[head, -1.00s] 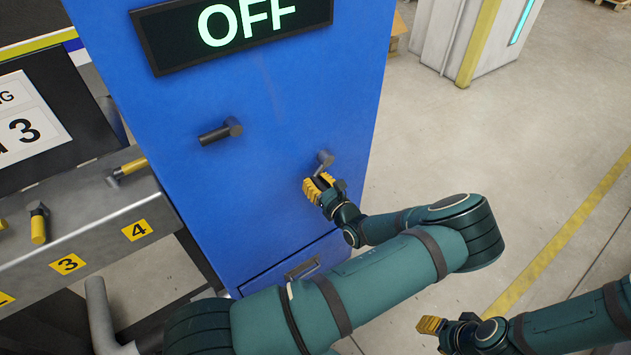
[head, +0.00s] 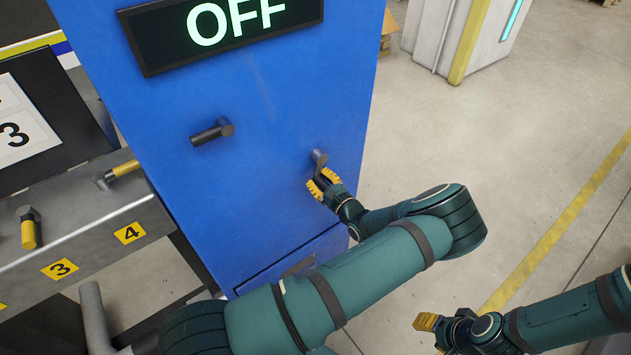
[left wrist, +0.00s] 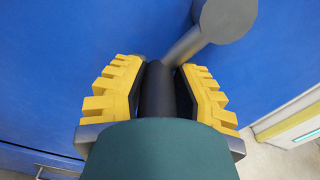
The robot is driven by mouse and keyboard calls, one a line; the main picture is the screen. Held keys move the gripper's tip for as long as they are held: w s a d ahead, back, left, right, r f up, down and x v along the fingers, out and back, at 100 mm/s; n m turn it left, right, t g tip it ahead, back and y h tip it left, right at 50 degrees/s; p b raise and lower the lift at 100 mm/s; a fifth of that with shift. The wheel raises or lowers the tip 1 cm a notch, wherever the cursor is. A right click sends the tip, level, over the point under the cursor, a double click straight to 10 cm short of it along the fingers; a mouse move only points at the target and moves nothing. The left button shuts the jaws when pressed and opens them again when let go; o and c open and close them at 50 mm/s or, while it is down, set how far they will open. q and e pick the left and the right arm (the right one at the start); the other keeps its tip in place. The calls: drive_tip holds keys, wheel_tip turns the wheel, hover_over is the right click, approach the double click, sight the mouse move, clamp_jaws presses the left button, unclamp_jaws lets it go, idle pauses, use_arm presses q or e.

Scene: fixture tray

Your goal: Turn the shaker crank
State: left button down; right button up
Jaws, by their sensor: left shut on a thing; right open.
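A tall blue cabinet (head: 270,110) has two cranks on its front. The right crank (head: 319,158) has a grey hub and arm, with its handle hanging below. My left gripper (head: 323,184) is shut around that handle, with yellow pads on both sides. In the left wrist view, the crank's round hub (left wrist: 226,16) is at upper right, and its dark grip (left wrist: 158,92) lies between the pads. The other crank (head: 212,132), to the left, has a dark handle pointing left and is untouched. My right gripper (head: 428,323) is open and empty over the floor at lower right.
A display (head: 225,28) on the cabinet reads OFF. A grey metal bench (head: 85,215) with yellow-handled levers and labels 3 and 4 stands at left. Open floor (head: 530,150) with a yellow line lies to the right.

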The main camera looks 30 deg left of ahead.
use_arm(q)
drive_tip(key=shift+w+n, duration=0.6)
drive_tip(key=shift+n, duration=0.7)
drive_tip(key=c, duration=0.7)
unclamp_jaws()
drive_tip(key=shift+d, duration=0.1)
drive_tip(key=v, duration=1.2)
drive_tip(key=shift+w, duration=0.1)
